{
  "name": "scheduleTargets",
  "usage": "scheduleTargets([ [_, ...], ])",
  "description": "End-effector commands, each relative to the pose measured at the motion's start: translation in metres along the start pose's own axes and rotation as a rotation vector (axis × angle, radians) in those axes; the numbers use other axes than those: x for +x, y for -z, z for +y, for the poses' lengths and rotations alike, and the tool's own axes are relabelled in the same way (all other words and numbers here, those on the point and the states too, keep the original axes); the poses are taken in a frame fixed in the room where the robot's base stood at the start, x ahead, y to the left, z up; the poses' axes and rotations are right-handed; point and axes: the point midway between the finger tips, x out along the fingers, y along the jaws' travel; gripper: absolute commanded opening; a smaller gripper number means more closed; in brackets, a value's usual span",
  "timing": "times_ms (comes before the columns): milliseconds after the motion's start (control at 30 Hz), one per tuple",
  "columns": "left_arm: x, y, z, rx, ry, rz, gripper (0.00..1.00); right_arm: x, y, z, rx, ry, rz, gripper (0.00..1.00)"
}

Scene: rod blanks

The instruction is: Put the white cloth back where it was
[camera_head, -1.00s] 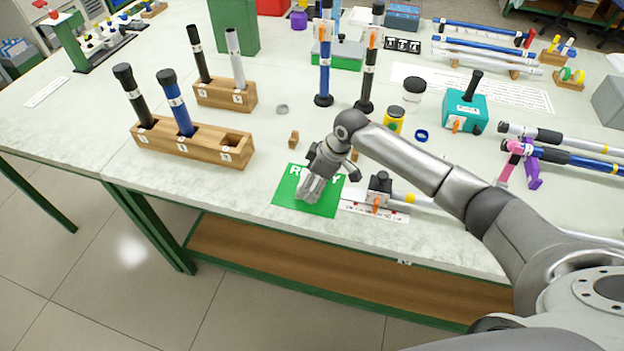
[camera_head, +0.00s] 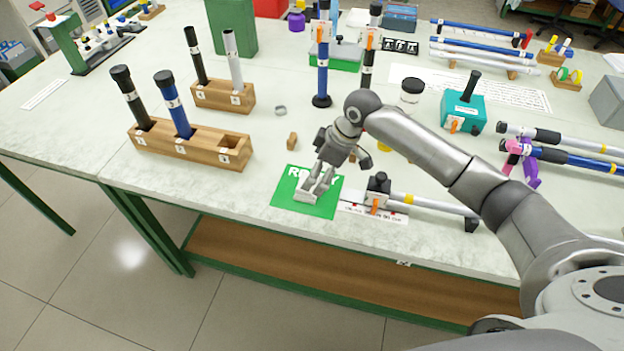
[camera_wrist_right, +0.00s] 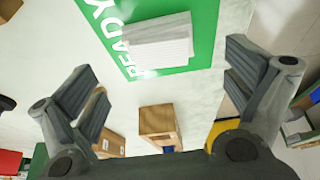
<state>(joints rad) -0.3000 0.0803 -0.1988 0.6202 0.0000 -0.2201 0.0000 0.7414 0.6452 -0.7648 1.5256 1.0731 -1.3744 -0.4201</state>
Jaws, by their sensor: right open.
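The white cloth (camera_head: 305,196) lies folded on the green READY mat (camera_head: 332,205) near the table's front edge. In the right wrist view the cloth (camera_wrist_right: 160,38) lies flat on the mat (camera_wrist_right: 205,25), beside the white lettering. My right gripper (camera_head: 318,184) is just above the cloth and covers part of it in the head view. In the right wrist view its two fingers (camera_wrist_right: 168,85) are spread wide with nothing between them, and the cloth is apart from them. My left gripper is not in view.
A small wooden block (camera_head: 292,141) stands behind the mat. A black clamp (camera_head: 378,186) with a rod lies right of it. A wooden rack (camera_head: 190,147) with upright rods is to the left. The table between rack and mat is clear.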

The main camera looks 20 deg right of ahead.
Motion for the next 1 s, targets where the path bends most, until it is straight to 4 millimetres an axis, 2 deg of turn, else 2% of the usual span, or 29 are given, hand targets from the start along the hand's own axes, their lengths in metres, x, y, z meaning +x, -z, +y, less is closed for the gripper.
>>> scheduleTargets([
  [33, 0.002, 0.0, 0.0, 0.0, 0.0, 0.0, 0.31, -0.011, 0.0, 0.001, -0.001, -0.003, 0.001, 0.98],
  [200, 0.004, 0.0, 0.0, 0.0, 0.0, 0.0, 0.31, -0.043, 0.0, 0.001, -0.001, -0.002, 0.001, 0.98],
  [400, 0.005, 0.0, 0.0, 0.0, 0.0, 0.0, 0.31, -0.061, 0.0, 0.0, 0.001, 0.0, 0.001, 0.98],
  [900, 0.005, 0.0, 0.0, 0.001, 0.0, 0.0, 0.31, -0.063, 0.0, 0.0, 0.001, 0.001, 0.0, 0.98],
  [1000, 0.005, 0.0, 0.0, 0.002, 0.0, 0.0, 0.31, -0.059, 0.0, -0.005, -0.001, 0.005, -0.001, 0.98],
])
